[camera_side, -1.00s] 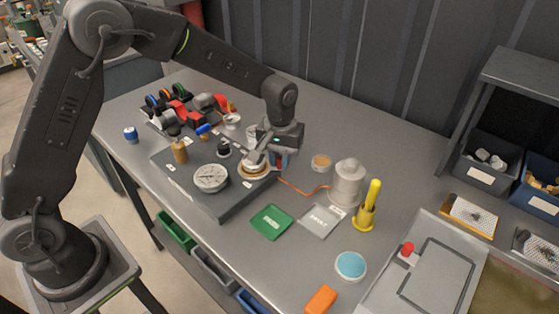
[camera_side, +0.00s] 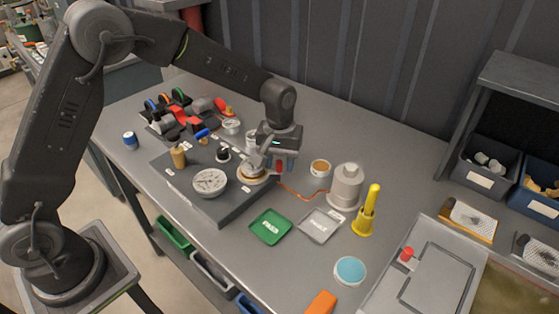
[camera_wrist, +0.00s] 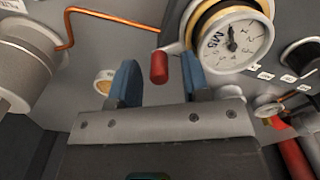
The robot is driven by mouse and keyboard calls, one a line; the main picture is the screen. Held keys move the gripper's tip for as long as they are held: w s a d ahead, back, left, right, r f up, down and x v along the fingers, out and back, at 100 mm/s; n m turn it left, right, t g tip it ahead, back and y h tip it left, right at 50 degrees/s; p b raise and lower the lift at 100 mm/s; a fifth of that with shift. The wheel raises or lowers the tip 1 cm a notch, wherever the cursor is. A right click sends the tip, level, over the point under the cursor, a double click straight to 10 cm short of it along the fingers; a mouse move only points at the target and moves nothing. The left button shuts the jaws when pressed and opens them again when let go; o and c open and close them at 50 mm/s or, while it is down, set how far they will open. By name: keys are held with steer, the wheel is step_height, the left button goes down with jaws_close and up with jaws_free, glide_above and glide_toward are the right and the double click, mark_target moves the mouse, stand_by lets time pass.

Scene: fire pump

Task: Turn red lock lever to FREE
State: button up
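The red lock lever (camera_wrist: 159,66) shows in the wrist view as a short red grip on a thin metal arm, beside the round brass-ringed gauge (camera_wrist: 232,38). My gripper (camera_wrist: 159,78) is open, with one blue finger on each side of the lever's grip. A gap shows between the grip and each finger, so I see no contact. In the side view my gripper (camera_side: 281,163) is low at the right end of the dark pump panel (camera_side: 225,208), next to the gauge (camera_side: 252,172). It largely hides the lever there. The FREE marking is not readable.
A copper-coloured line (camera_side: 292,191) runs from the panel to a grey cylinder (camera_side: 345,187). A second dial (camera_side: 210,182) and a brass post (camera_side: 178,156) stand on the panel.

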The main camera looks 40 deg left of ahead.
mark_target(279, 161)
step_height(279, 161, up, 14)
stand_by(0.6)
steer(key=shift+s, duration=0.1)
steer(key=s+a+r+m+t, duration=0.2)
steer(key=s+a+r, duration=0.1)
steer(key=s, duration=0.6)
steer(key=s+a+r+m+t, duration=0.2)
steer(key=s+r, duration=0.2)
steer(key=s, duration=0.5)
steer(key=s+a+f+m+t, duration=0.1)
steer(key=s+f, duration=0.2)
steer(key=s, duration=0.5)
steer(key=shift+f+m+t, duration=0.3)
